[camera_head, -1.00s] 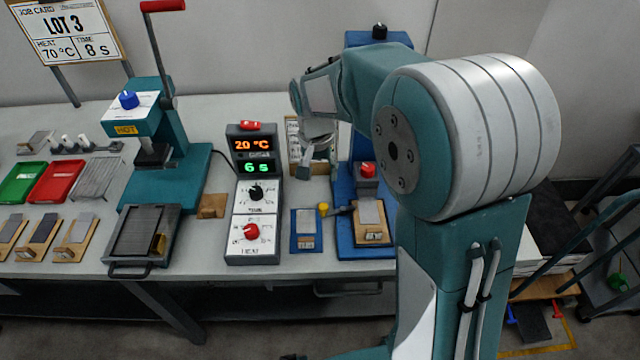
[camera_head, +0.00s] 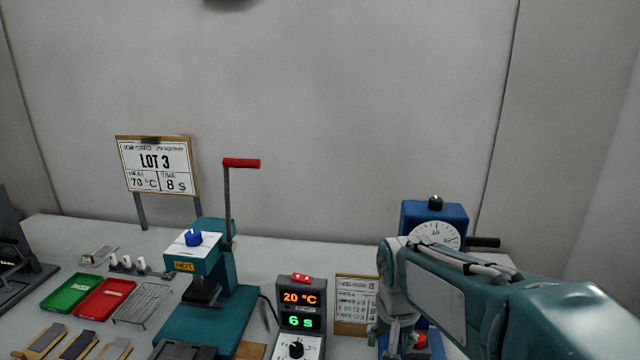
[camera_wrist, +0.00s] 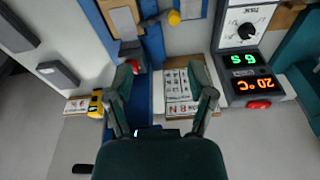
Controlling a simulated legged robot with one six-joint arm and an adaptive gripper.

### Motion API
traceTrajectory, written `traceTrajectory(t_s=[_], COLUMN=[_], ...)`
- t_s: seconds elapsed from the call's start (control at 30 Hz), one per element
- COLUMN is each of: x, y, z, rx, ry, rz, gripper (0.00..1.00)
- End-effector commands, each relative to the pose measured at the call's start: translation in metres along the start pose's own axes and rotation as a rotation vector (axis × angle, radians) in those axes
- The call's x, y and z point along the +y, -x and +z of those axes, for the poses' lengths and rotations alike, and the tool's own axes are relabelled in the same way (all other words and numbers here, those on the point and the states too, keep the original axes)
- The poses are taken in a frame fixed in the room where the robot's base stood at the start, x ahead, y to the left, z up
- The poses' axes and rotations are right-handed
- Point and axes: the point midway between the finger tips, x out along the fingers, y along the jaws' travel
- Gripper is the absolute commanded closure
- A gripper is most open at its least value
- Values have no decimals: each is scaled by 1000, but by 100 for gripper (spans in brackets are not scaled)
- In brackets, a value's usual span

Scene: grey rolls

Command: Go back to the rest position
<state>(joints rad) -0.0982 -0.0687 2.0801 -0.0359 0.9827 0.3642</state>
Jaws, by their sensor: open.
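My gripper (camera_wrist: 166,86) is open and empty in the wrist view. Its two fingers are spread, with a white printed card (camera_wrist: 181,98) seen between and beyond them. In the head view my gripper (camera_head: 391,335) hangs in front of the blue press (camera_head: 415,213) at the right, partly hidden by my own arm. The press has a white dial and a dark knob on top, and its lower part is mostly covered.
A control box (camera_head: 301,302) reads 20 °C and 6 s. A teal press (camera_head: 215,262) with a red handle stands left of it. Green (camera_head: 71,293) and red trays (camera_head: 104,298) lie further left. A LOT 3 sign (camera_head: 157,166) stands behind. The wall above the bench is clear.

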Motion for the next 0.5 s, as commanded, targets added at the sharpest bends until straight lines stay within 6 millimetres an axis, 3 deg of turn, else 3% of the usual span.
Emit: traceTrajectory(t_s=[0.2, 0.5], x=[27, 57], y=[38, 60], z=[44, 105], rx=[117, 272], ry=[79, 191], rz=[-38, -58], gripper=[30, 30])
